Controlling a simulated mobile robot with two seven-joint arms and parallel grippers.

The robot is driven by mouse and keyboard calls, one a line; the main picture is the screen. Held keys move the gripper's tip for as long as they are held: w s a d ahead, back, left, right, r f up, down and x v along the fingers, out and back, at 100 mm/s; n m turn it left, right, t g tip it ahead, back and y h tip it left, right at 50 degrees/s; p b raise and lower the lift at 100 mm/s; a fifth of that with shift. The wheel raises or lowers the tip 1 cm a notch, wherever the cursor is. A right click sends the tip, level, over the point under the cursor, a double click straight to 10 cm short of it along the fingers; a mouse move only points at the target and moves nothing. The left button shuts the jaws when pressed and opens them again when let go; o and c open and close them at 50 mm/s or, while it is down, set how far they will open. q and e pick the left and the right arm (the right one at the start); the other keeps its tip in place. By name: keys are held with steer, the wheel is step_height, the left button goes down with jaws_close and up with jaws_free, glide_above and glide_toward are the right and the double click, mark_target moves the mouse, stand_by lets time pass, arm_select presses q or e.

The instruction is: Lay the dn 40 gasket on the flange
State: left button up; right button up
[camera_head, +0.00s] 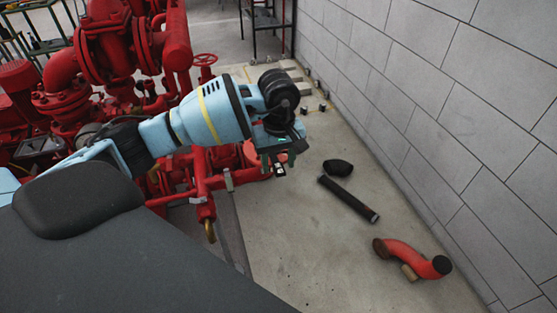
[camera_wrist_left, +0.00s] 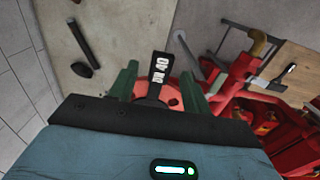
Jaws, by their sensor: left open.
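The black DN 40 gasket (camera_wrist_left: 159,69) shows its lettered tab between my fingers in the left wrist view. The tab meets the red flange (camera_wrist_left: 174,97) at its lower end. The gasket's ring is largely hidden, so I cannot tell how it sits on the flange. My left gripper (camera_wrist_left: 157,80) is open, with one green finger on each side of the tab. In the head view my left gripper (camera_head: 279,163) is over the red flange (camera_head: 251,153) at the end of the red piping, and the gasket cannot be made out. My right gripper is not in view.
Red pump piping (camera_head: 110,50) fills the left. On the floor at right lie a black pipe (camera_head: 348,198), a dark fitting (camera_head: 338,168) and a bent red pipe (camera_head: 412,259). A grey block wall (camera_head: 440,110) bounds the right.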

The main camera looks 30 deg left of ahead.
arm_select(q)
step_height(320, 180, up, 8)
steer(key=shift+f, duration=0.15)
stand_by(0.7)
